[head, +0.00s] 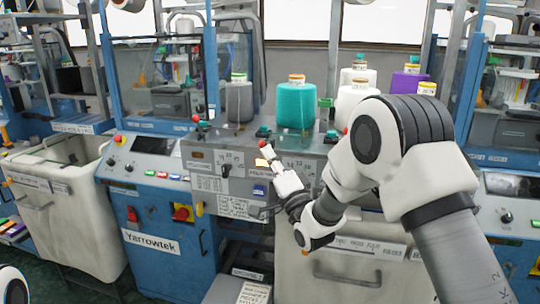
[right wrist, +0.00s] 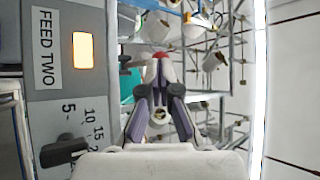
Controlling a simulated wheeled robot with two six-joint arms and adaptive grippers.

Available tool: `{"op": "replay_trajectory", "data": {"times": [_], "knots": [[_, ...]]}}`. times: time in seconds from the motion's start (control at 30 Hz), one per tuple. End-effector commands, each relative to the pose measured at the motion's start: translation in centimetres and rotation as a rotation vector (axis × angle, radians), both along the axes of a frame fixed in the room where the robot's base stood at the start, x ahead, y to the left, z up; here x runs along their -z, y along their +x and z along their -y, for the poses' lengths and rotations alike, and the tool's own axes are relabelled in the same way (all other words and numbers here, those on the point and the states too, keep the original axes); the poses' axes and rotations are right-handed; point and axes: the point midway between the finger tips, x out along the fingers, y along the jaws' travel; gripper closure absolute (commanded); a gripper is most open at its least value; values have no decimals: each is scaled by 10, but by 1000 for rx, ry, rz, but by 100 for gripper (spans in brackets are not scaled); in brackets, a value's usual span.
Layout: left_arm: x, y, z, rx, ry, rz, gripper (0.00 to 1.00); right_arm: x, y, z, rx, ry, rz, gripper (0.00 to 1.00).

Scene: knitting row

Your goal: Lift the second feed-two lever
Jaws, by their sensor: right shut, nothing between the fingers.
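The grey control panel (head: 225,160) of the blue machine faces me in the head view. My right gripper (head: 268,153) is in front of its right part, with its fingers pointing up. A small red knob (head: 263,143) shows just above the fingertips. In the right wrist view the fingers of the right gripper (right wrist: 160,75) are shut with nothing between them. A red-topped piece (right wrist: 160,57) shows at their tips; I cannot tell whether they touch it. The FEED TWO label (right wrist: 46,52) is at the left. The lever's shaft is not clearly visible. My left gripper is out of view.
A lit amber lamp (right wrist: 83,50) and a dark dial knob (right wrist: 62,150) are left of the fingers. Another red knob (head: 195,118) stands at the panel's left. A teal yarn cone (head: 295,104) and a grey cone (head: 239,101) stand on top behind.

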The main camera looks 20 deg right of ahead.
Motion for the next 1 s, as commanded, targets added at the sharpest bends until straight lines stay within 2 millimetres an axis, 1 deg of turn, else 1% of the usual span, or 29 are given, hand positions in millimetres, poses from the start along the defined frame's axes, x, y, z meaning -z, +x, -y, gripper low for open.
{"op": "replay_trajectory", "data": {"times": [0.77,1.0], "knots": [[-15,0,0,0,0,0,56,-10,0,0,1,54,-80,100],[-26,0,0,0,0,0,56,-18,0,0,-1,86,-127,100]]}}
